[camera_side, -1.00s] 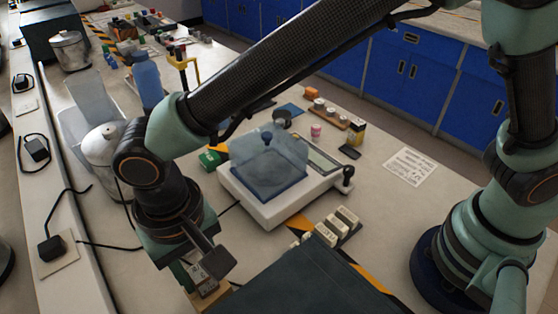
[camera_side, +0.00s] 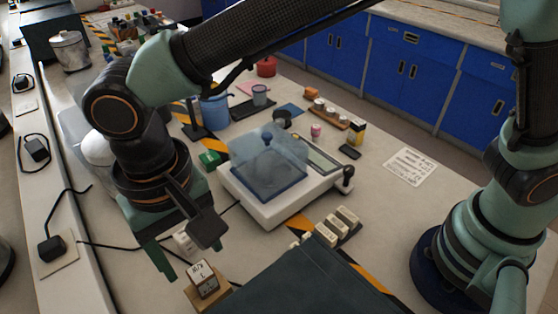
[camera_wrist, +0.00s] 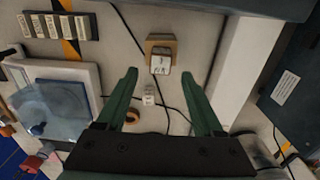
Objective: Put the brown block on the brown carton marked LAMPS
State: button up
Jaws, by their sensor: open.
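A small brown block (camera_side: 203,277) with pale printed faces sits on top of a brown carton (camera_side: 217,296) near the lower middle of the side view. In the wrist view the block (camera_wrist: 160,64) and the carton (camera_wrist: 161,40) show ahead of the fingers. The block looks upright and rests on the carton's top. I cannot read the word LAMPS on the carton. My gripper (camera_wrist: 161,75) is open and empty, with its fingers spread apart; in the side view it is above and left of the block, clear of it.
A white balance (camera_side: 270,205) with a clear cover stands right of the gripper. A dark case (camera_side: 300,285) fills the front right, beside the carton. A rack of pale pieces (camera_side: 338,226) lies behind it. A white plug (camera_wrist: 149,94) and cables lie on the bench near the carton.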

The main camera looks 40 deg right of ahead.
aim_at(198, 269)
notch_tip(198, 269, up, 6)
jog(key=r, duration=0.1)
jog(key=w+d+r+t+y, duration=0.1)
jog(key=w+d, duration=0.2)
jog(key=d, duration=0.2)
jog(key=w+d+r, duration=0.2)
jog(key=d, duration=0.3)
jog(key=s+d+f+t, duration=0.1)
jog(key=d+t, duration=0.3)
jog(key=d, duration=2.3)
jog(key=shift+s+d+f+t+h, duration=0.25)
jog(key=shift+f+t+h, duration=0.1)
jog(key=shift+t+h, duration=0.05)
